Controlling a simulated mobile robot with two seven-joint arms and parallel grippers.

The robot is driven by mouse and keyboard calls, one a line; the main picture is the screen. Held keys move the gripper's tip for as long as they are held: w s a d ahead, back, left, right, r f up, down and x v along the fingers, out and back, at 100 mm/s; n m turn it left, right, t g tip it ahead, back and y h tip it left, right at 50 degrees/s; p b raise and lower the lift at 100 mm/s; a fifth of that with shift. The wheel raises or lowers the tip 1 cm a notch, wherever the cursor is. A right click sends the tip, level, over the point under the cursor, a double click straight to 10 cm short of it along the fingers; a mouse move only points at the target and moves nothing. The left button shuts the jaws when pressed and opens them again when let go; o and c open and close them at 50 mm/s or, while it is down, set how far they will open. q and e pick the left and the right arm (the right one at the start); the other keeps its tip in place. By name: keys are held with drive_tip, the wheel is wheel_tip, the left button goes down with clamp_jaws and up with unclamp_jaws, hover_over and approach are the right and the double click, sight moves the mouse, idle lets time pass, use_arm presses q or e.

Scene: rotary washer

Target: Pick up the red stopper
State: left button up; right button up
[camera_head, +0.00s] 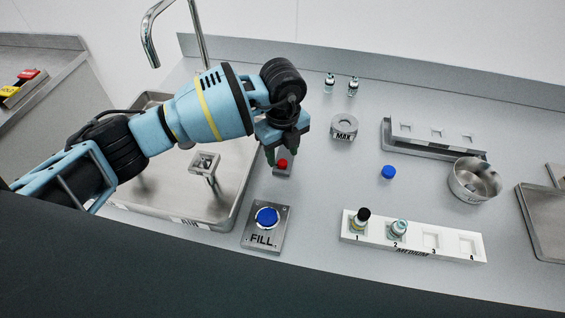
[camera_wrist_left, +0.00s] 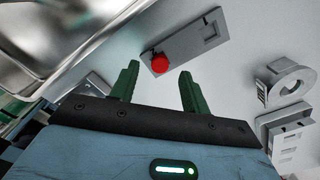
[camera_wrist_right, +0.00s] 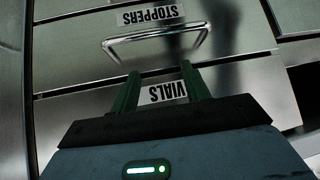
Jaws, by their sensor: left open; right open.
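The red stopper (camera_head: 282,163) sits on a small grey plate (camera_head: 277,173) on the counter, right of the sink. In the left wrist view the red stopper (camera_wrist_left: 160,63) lies at one end of the plate (camera_wrist_left: 195,42), which has a square recess at its other end. My left gripper (camera_head: 281,152) is open and empty, just above the stopper. In the left wrist view the stopper shows between and beyond the tips of the left gripper (camera_wrist_left: 159,70). My right gripper (camera_wrist_right: 160,71) is open and empty, in front of steel drawers labelled STOPPERS and VIALS.
A FILL button (camera_head: 267,217), a rack (camera_head: 455,240) with two vials, a blue cap (camera_head: 388,172), a MAX ring (camera_head: 344,127), a round bowl (camera_head: 474,180) and a raised tray (camera_head: 440,140) stand on the counter. The sink (camera_head: 150,195) is left. A drawer handle (camera_wrist_right: 155,45) faces the right gripper.

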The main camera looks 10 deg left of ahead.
use_arm(q)
wheel_tip(320, 180, down, 3)
drive_tip(key=shift+r, duration=0.15)
use_arm(e)
drive_tip(key=shift+s+f, duration=0.1)
use_arm(q)
drive_tip(key=shift+r, duration=0.1)
clamp_jaws()
drive_tip(key=shift+r, duration=0.1)
drive_tip(key=shift+r, duration=0.6)
wheel_tip(320, 180, up, 2)
drive_tip(key=shift+r, duration=0.25)
drive_tip(key=s+d, duration=0.1)
drive_tip(key=s, duration=0.4)
drive_tip(key=s+d+p, duration=0.1)
drive_tip(key=s, duration=0.4)
drive_tip(key=s+d+r, duration=0.1)
drive_tip(key=s+d, duration=0.1)
drive_tip(key=s, duration=0.3)
drive_tip(key=shift+s+d+p, duration=0.1)
drive_tip(key=shift+s+p, duration=0.15)
drive_tip(key=shift+p, duration=0.1)
use_arm(e)
drive_tip(key=shift+w+d+r+t, duration=0.15)
drive_tip(key=shift+w+r+t, duration=0.05)
drive_tip(key=shift+w+r, duration=0.4)
drive_tip(key=shift+w+d+r+t, duration=0.15)
drive_tip(key=shift+w+r+t, duration=0.05)
drive_tip(key=shift+w+r, duration=0.4)
